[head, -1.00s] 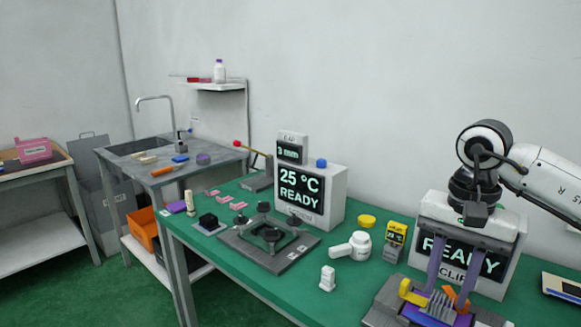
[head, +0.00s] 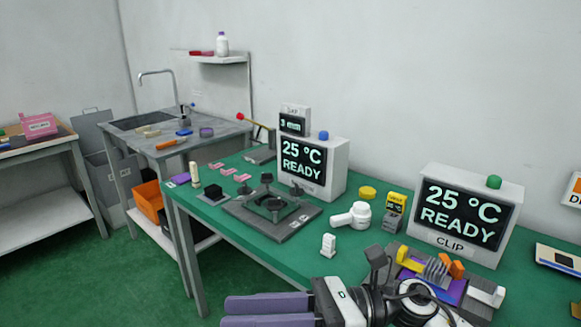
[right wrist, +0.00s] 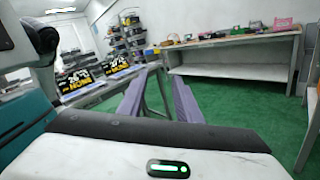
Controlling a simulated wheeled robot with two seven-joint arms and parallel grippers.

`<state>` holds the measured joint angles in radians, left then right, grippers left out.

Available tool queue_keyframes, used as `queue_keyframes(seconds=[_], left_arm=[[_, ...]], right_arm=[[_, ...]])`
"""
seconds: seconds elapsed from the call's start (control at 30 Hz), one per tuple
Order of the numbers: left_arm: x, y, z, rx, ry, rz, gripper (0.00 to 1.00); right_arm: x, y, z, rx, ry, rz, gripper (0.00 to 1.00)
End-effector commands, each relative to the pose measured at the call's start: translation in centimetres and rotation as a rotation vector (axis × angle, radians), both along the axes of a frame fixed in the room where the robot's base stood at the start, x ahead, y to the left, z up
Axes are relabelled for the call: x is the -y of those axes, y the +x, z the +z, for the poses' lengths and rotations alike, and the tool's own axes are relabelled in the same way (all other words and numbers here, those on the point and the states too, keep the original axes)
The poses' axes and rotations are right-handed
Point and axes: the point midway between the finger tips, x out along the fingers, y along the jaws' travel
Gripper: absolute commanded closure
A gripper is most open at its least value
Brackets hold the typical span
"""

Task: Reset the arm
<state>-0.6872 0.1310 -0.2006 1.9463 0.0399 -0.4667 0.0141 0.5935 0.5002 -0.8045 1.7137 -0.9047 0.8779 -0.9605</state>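My right gripper (head: 224,314) is at the bottom of the head view, its two purple fingers pointing left. In the right wrist view its fingers (right wrist: 158,88) are apart with nothing between them, and it is open. It is in front of the table, clear of the clip fixture (head: 440,280), which has grey fins and yellow and orange clips on a purple base. The white display box (head: 463,213) behind it reads 25 °C READY, CLIP. My left gripper is in no view.
A red-knobbed lever (head: 241,116) stands at the back. Floor at left is clear.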

Motion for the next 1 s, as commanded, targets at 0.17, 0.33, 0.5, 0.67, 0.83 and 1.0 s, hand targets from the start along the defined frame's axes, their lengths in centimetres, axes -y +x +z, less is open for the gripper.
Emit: queue_keyframes(seconds=[0.17,0.33,0.5,0.67,0.83,1.0], left_arm=[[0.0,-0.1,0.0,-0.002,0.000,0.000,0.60],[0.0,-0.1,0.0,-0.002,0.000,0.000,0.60],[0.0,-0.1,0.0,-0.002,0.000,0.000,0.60],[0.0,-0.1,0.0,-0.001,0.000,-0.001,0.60],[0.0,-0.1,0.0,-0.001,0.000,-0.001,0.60],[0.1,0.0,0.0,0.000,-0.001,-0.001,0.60]], right_arm=[[1.9,3.9,-0.3,-0.672,0.364,-0.270,0.69],[7.9,7.2,-7.5,-1.334,0.695,-0.524,0.69],[14.3,5.3,-18.7,-1.914,1.005,-0.761,0.69],[18.5,-0.7,-28.0,-2.328,1.270,-0.960,0.69],[21.0,-7.6,-34.2,2.502,-1.430,1.081,0.69],[21.8,-11.2,-36.5,2.342,-1.377,1.038,0.69]])
